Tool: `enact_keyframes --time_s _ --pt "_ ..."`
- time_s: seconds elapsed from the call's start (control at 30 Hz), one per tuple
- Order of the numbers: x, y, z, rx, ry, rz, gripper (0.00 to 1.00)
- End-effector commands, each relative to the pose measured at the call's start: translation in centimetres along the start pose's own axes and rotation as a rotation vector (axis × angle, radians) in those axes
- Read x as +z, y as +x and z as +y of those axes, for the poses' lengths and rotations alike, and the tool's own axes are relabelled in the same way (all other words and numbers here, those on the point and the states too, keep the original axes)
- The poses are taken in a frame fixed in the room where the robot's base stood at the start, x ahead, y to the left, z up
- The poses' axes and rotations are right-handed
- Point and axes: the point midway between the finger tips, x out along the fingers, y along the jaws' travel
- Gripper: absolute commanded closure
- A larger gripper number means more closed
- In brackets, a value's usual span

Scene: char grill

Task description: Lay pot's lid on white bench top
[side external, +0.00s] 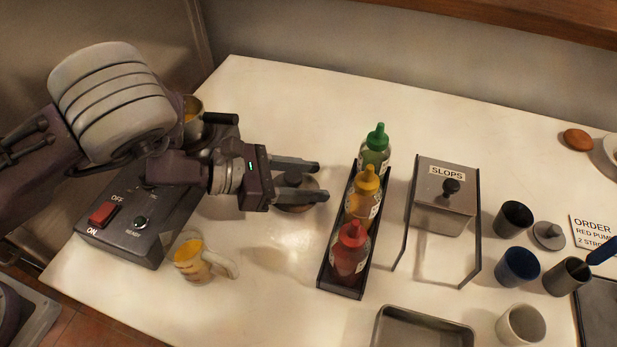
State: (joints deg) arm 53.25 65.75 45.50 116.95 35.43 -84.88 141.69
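A dark, brownish round lid (294,209) shows at the bench's middle, partly hidden by my gripper (322,181). A small dark knob (293,179) shows between the fingers. The fingers are spread, with a gap around the knob; I cannot tell if either touches it. The lid looks to be on or just above the white bench top (270,105). The pot (194,108), metal with yellow contents and a dark handle, stands at the back left, partly hidden by my arm.
A black rack (340,286) of green, yellow and red bottles stands right of my gripper. Beyond it are the SLOPS box (440,212), several cups and a small grey lid (548,235). A switch box (125,228) and yellow-filled mug (190,263) are left.

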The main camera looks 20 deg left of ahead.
Motion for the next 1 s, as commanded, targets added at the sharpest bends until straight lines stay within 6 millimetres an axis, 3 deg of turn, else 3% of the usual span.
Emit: enact_keyframes --time_s 0.23,0.5,0.7,1.0 --pt "0.2 -1.1 0.1 0.004 -0.001 0.002 0.49" --pt "0.2 -7.4 0.1 0.006 -0.004 0.001 0.49" --pt "0.2 -11.0 0.1 0.004 -0.002 0.001 0.49" --pt "0.2 -12.2 0.0 0.0 -0.001 0.0 0.49"
